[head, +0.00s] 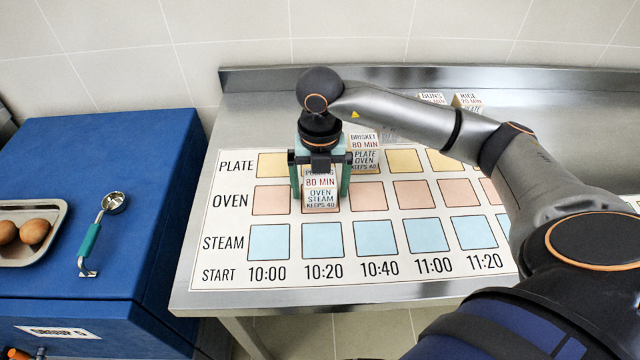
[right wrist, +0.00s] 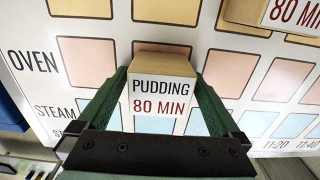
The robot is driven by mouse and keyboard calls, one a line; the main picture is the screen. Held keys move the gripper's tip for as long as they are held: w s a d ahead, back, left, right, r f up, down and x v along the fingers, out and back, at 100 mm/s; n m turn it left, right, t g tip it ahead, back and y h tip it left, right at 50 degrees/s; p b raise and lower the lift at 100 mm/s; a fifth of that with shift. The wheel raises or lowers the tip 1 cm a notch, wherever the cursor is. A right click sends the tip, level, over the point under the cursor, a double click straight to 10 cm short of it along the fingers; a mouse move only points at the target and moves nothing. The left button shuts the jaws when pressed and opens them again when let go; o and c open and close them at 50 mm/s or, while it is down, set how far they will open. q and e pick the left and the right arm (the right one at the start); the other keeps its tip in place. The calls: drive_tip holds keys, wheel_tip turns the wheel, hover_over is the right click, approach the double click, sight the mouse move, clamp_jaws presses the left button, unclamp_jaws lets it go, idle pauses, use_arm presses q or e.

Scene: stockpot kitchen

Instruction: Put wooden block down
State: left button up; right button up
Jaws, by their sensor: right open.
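The wooden block labelled PUDDING 80 MIN (head: 320,190) stands upright on the printed chart (head: 229,228), in the OVEN row above the 10:20 column. My right gripper (head: 320,185) is open, with one green finger on each side of the block. In the right wrist view the block (right wrist: 160,90) sits between the two fingers of the gripper (right wrist: 160,105); whether a finger touches it I cannot tell. My left gripper is not in view.
A BRISKET 80 MIN block (head: 365,150) stands just behind to the right. More blocks, BUNS and RICE (head: 467,101), stand at the back, partly hidden by my right arm. A blue cabinet (head: 80,170) at the left holds a tray of eggs (head: 35,232) and a ladle (head: 92,238). Nearby STEAM squares are clear.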

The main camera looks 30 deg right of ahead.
sight(320, 177)
wheel_tip(320, 177, up, 12)
drive_tip(key=shift+r+p, duration=0.15)
drive_tip(key=shift+p, duration=0.25)
